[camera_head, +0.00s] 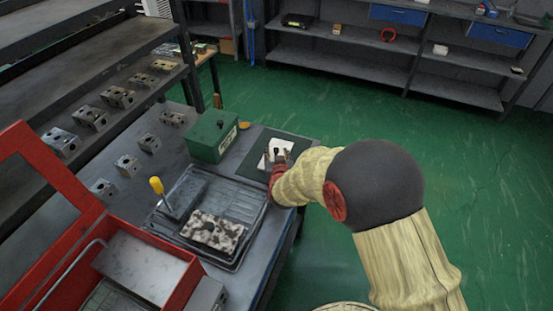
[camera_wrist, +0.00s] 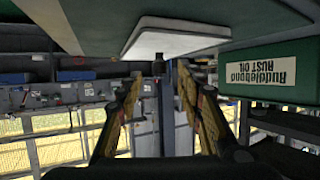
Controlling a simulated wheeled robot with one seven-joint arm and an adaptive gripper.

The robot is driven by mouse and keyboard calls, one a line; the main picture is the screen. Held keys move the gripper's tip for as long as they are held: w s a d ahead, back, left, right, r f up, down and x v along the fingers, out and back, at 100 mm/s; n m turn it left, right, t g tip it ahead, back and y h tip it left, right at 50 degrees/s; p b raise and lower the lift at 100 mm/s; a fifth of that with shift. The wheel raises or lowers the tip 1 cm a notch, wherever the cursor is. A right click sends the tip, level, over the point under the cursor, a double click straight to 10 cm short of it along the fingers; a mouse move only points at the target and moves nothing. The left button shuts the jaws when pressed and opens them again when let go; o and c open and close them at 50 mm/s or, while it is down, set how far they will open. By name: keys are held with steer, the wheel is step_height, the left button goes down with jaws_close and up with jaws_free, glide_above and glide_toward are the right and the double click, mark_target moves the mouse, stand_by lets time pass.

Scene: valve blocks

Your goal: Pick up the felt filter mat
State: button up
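A thin white pad, which looks like the felt filter mat (camera_head: 276,145), lies on a dark green mat (camera_head: 252,160) at the workbench's far right corner. In the wrist view, which is upside down, the white pad (camera_wrist: 175,38) is at the top centre, just beyond the fingertips. My gripper (camera_head: 278,156) is at the pad in the head view and partly covers it. In the wrist view my gripper (camera_wrist: 158,85) has its two fingers wide apart with nothing between them. I cannot tell whether the fingertips touch the pad.
A green box (camera_head: 213,136) stands left of the mat; its label reads upside down in the wrist view (camera_wrist: 265,75). A black tray (camera_head: 245,250) holds a speckled block (camera_head: 213,231) and a yellow-handled tool (camera_head: 156,185). A red toolbox (camera_head: 150,270) is nearer. Metal blocks stand on the left.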

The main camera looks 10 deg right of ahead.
steer(key=shift+x, duration=0.9)
jaws_close()
